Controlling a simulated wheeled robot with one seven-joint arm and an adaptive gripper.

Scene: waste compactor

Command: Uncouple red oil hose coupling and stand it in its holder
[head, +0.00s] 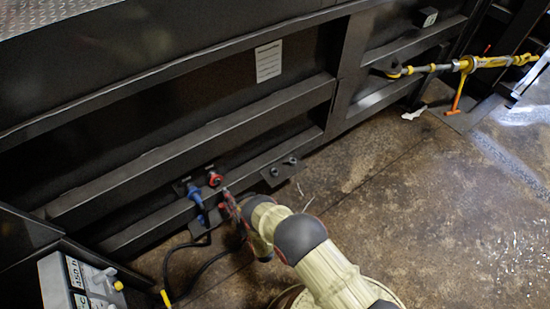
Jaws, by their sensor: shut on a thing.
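The red port (215,179) is on the lower dark steel wall, left of centre. Its round face shows, with nothing seen plugged into it. My gripper (230,204) is just below and right of it, shut on the red coupling. The coupling is mostly hidden by the fingers and too small to tell its tilt. A blue coupling (196,196) sits at the port beside the red one, with a black hose (205,238) hanging from it. A bracket (280,170) with two round fittings, perhaps the holder, juts from the wall's foot to the right.
A grey box (68,282) with labels and a yellow knob stands at lower left. A second black hose (195,278) loops over the floor near my arm. A yellow turnbuckle bar (470,64) is at upper right. The brown floor (420,215) on the right is open.

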